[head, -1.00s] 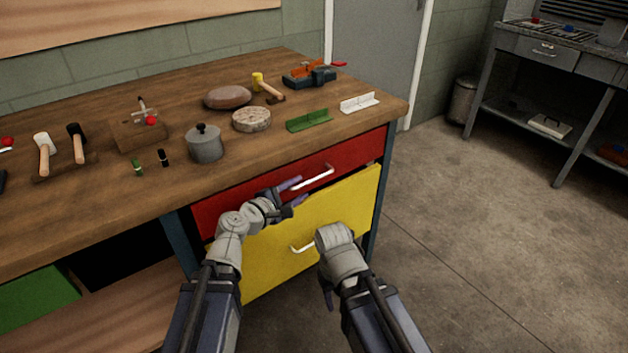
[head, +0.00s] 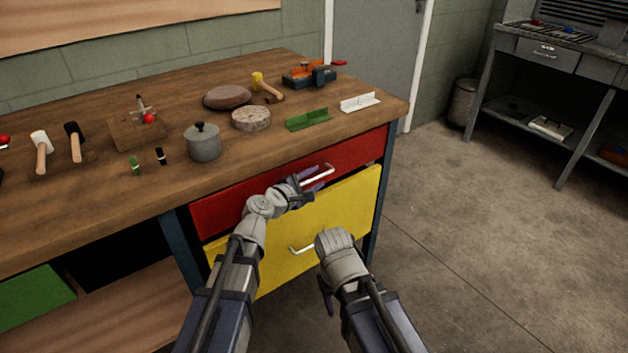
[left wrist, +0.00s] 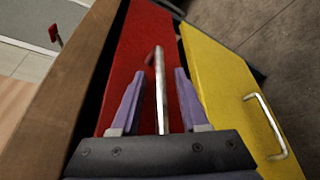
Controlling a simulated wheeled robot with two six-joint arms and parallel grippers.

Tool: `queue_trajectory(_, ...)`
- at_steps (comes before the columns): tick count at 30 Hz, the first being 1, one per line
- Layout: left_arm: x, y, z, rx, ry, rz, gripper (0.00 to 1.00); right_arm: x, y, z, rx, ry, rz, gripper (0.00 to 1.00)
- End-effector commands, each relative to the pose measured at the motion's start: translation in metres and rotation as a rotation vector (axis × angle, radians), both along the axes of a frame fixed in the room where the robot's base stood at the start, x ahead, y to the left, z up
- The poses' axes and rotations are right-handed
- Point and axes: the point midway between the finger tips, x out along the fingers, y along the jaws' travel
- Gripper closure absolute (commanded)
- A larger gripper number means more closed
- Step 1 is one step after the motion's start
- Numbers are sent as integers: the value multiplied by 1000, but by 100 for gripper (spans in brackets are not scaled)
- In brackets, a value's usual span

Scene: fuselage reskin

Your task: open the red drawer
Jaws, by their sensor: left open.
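The red drawer (head: 235,202) is the upper drawer under the wooden bench top and looks shut. Its pale bar handle (head: 318,176) sits on the front. In the left wrist view the red front (left wrist: 135,50) fills the middle, and the handle (left wrist: 160,90) stands between the two purple fingers. My left gripper (head: 312,180) is open around the handle, with a gap visible on each side. It also shows in the left wrist view (left wrist: 158,85). My right gripper (head: 328,290) hangs in front of the yellow drawer; its fingers are mostly hidden behind its wrist.
The yellow drawer (head: 350,212) below stands slightly out from the cabinet, with its own handle (head: 305,246). The bench top (head: 90,205) holds a grey pot (head: 204,142), a green bracket (head: 308,120), a white bracket (head: 360,102) and hammers. Floor to the right is clear.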

Motion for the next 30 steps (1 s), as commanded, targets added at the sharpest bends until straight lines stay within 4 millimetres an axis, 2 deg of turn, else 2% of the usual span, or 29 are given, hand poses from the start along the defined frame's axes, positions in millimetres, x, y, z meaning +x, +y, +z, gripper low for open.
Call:
queue_trajectory(2, 0, 0, 0, 0, 0, 0, 55, 0, 0, 0, 0, 0, 0, 50)
queue_trajectory(14, 0, 1, 0, 0, 0, 0, 100, 0, 0, 0, 0, 0, 0, 50)
queue_trajectory(30, -1, 1, 0, 0, 1, -1, 100, 0, 0, 0, 0, 0, 0, 50)
